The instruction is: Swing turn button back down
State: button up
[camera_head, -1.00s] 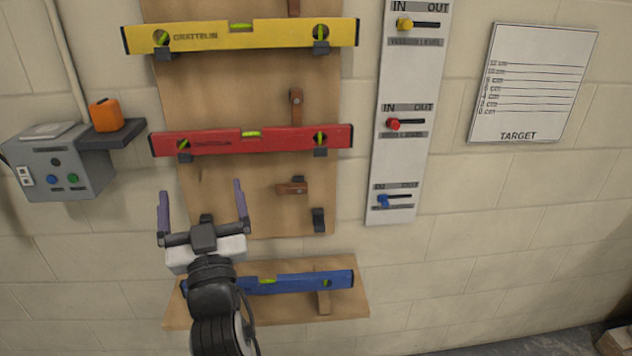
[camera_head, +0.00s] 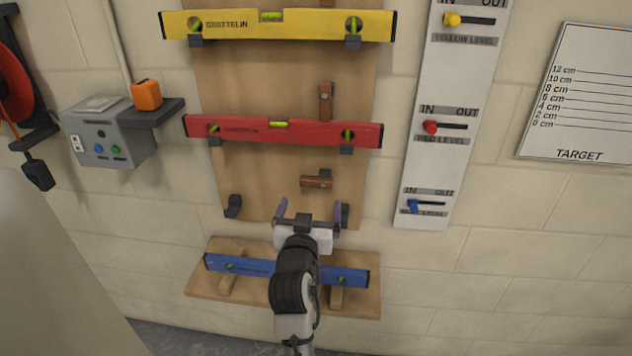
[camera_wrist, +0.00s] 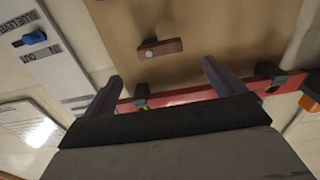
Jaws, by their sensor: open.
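A brown wooden turn button (camera_head: 316,182) lies roughly horizontal on the wooden backboard (camera_head: 275,80), above a pair of empty black hooks (camera_head: 233,205). The same button shows crosswise in the wrist view (camera_wrist: 160,47), with a pale round pivot at its left end. My gripper (camera_head: 309,211) is open and empty, just below the button in the head view. In the wrist view its purple fingers (camera_wrist: 162,72) stand apart, with the button between and beyond them. I cannot tell the exact gap to the board. Another turn button (camera_head: 326,101) hangs vertical above the red level.
The red level (camera_head: 280,131) and yellow level (camera_head: 300,25) rest on hooks above. The blue level (camera_head: 238,266) lies on a low wooden shelf (camera_head: 355,309), partly behind my arm. An IN/OUT slider panel (camera_head: 450,100) is to the right, a grey control box (camera_head: 105,140) to the left.

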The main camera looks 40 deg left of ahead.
aim_at(315, 184)
jog(key=p+x, duration=0.2)
jog(key=x, duration=0.6)
jog(key=shift+w+a, duration=0.1)
jog(key=shift+a, duration=0.05)
jog(key=c, duration=1)
